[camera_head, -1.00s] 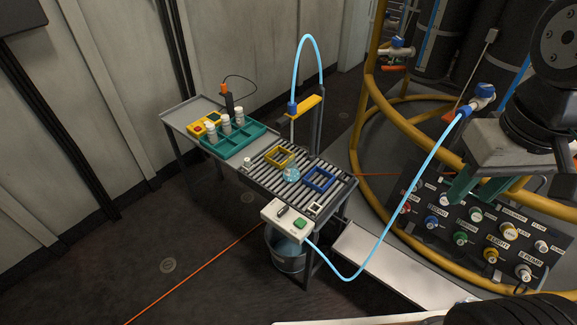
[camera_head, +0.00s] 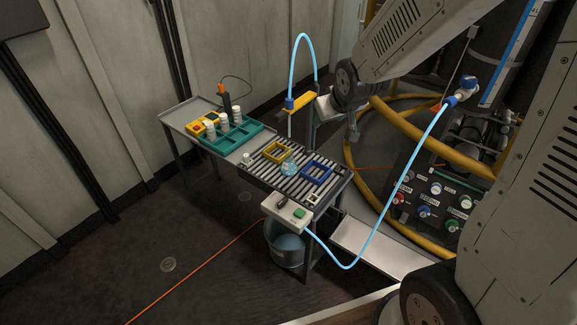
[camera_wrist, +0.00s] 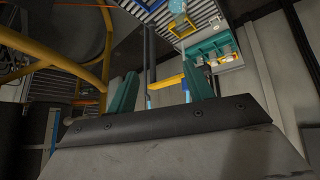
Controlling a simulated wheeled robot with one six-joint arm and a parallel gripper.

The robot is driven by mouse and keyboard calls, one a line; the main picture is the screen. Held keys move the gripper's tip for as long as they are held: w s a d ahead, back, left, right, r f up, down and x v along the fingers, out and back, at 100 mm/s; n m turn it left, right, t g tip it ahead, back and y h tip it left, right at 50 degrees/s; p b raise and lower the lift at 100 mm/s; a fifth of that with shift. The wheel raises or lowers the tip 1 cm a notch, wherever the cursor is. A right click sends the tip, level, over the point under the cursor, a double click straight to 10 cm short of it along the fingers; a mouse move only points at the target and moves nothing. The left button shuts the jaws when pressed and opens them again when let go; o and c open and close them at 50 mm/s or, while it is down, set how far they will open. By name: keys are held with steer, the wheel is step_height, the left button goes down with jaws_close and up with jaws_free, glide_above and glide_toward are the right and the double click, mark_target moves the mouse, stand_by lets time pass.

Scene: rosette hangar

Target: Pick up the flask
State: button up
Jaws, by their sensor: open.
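The flask (camera_head: 289,168) is a small light blue, rounded glass vessel. It stands on the roller top of the bench (camera_head: 262,178), between a yellow frame (camera_head: 277,152) and a blue frame (camera_head: 317,173). In the wrist view the flask (camera_wrist: 177,6) shows at the top edge, partly cut off. My gripper (camera_wrist: 161,90) has its two green fingers spread apart with nothing held between them. In the head view my wrist is up behind the bench, near the yellow spout arm, well apart from the flask. The fingers are not clear there.
A yellow spout arm (camera_head: 297,101) with a light blue hose (camera_head: 294,62) rises behind the bench. A teal rack (camera_head: 232,136) with white bottles stands left. A white box (camera_head: 287,211) is at the front, a bucket (camera_head: 286,243) below. A yellow rail (camera_head: 437,147) curves at right.

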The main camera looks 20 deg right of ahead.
steer(key=w+f+t+y, duration=0.1)
steer(key=w+f+t, duration=0.2)
steer(key=w+f, duration=0.6)
steer(key=n+t+y, duration=0.1)
steer(key=t+y, duration=0.2)
glide_toward(289, 150)
steer(key=shift+w+a+f, duration=0.2)
steer(key=shift+w+a, duration=0.1)
steer(key=shift+w, duration=0.25)
steer(key=x, duration=0.7)
steer(key=shift+w+a, duration=0.2)
jaws_close()
